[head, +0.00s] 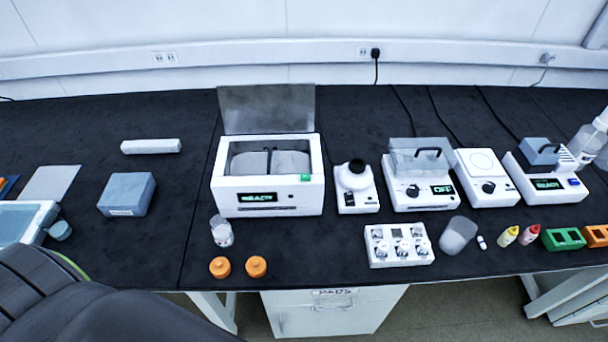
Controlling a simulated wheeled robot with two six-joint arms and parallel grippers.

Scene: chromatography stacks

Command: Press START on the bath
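The bath appears to be the large white box (268,199) left of the middle of the bench, with its grey see-through lid (268,108) raised at the back. Its tank is open at the top, with a dark handle and pale shapes inside. Its front display (258,197) reads READY in green. A small green button (305,177) sits at the right of its front upper edge; any lettering on it is too small to read. Neither of my grippers is in view. A dark part of my own body covers the lower left corner.
Right of the bath stand a small mixer-like device (355,185), a clear-covered device (420,195) reading OFF, and a flat-topped device (487,185). A jar (221,231) and two orange caps (220,267) lie in front. A blue-grey box (127,194) is left, with bare bench between.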

